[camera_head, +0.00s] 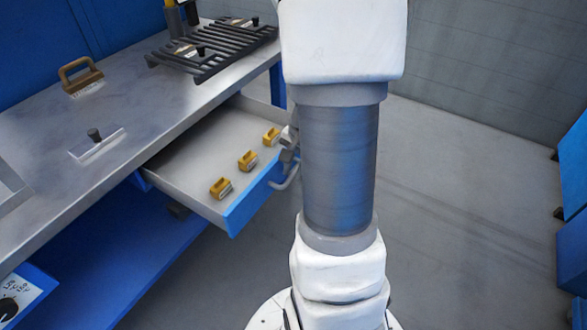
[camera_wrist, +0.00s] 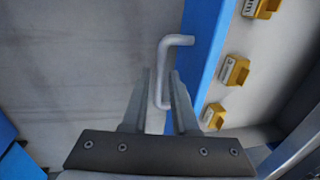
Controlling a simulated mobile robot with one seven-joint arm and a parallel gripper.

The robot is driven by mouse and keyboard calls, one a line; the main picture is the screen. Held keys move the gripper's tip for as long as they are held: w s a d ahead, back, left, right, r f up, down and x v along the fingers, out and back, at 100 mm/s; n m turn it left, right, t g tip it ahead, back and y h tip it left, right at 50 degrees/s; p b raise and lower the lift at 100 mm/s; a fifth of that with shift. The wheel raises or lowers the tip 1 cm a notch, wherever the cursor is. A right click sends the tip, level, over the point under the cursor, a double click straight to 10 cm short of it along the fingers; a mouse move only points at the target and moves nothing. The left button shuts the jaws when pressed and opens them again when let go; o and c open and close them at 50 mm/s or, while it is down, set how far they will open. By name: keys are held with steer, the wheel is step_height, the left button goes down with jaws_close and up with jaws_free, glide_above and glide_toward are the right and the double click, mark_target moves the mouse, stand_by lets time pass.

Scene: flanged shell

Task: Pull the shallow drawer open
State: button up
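The shallow drawer (camera_head: 190,165) is pulled well out from under the metal workbench. Its blue front (camera_head: 250,203) faces right, and its pale inside is visible. The bent grey handle (camera_head: 287,180) sits on that front. In the wrist view the handle (camera_wrist: 161,70) reaches down between the two fingers of my gripper (camera_wrist: 160,88). The fingers look open, with a gap on both sides of the handle bar. In the head view my gripper (camera_head: 290,142) is beside the drawer front and partly hidden by my arm.
The bench top (camera_head: 130,90) carries a brown-handled block (camera_head: 80,75), a small plate with a dark knob (camera_head: 96,142) and a dark slatted rack (camera_head: 212,52). The grey floor (camera_head: 450,210) on the right is clear.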

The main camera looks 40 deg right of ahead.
steer(key=s+r+p, duration=0.1)
steer(key=r+p, duration=0.2)
steer(key=r, duration=0.5)
steer(key=s+d+r+p, duration=0.1)
steer(key=s+r+p, duration=0.1)
steer(key=r, duration=0.7)
steer(key=shift+p, duration=0.8)
steer(key=shift+s, duration=0.1)
steer(key=s+a+r+n+t, duration=0.25)
steer(key=a+r+n, duration=0.35)
steer(key=a, duration=0.4)
steer(key=s+a+r+n+t, duration=0.1)
steer(key=s+a+r+n, duration=0.3)
steer(key=a+n, duration=0.55)
step_height(320, 180, up, 13)
steer(key=m+p, duration=0.1)
steer(key=p, duration=1.2)
steer(key=shift+w+a+h+p, duration=0.3)
steer(key=shift+a+h, duration=0.1)
steer(key=shift+a, duration=0.05)
steer(key=shift+f+m, duration=0.1)
steer(key=shift+m, duration=0.15)
